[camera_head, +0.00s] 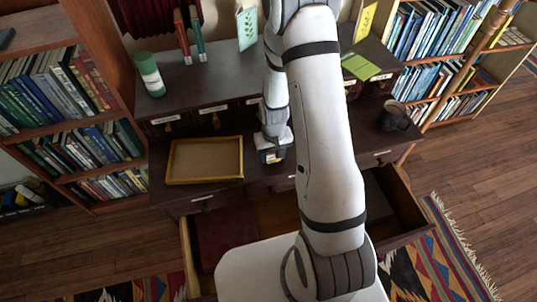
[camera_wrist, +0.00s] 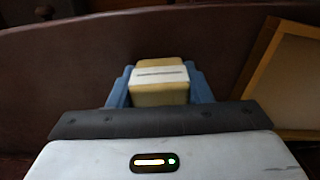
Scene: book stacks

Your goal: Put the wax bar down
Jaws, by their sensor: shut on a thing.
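The wax bar (camera_wrist: 159,96) is a yellowish block with a white paper band across it. It sits between the blue fingers of my gripper (camera_wrist: 158,88) in the wrist view, and the fingers are shut on it. In the head view my gripper (camera_head: 272,156) points down over the dark wooden desk, just right of a shallow wood-framed tray (camera_head: 243,166). The bar is small and mostly hidden by the gripper there. I cannot tell whether it touches the desk top. The tray's corner also shows at the right of the wrist view (camera_wrist: 262,60).
A green cylinder (camera_head: 149,74) stands on the raised back shelf with upright books (camera_head: 197,35). A green sheet (camera_head: 361,66) lies at right, and a dark mug (camera_head: 394,116) stands on the desk. An open drawer (camera_head: 186,254) juts out at the front. Bookshelves flank the desk.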

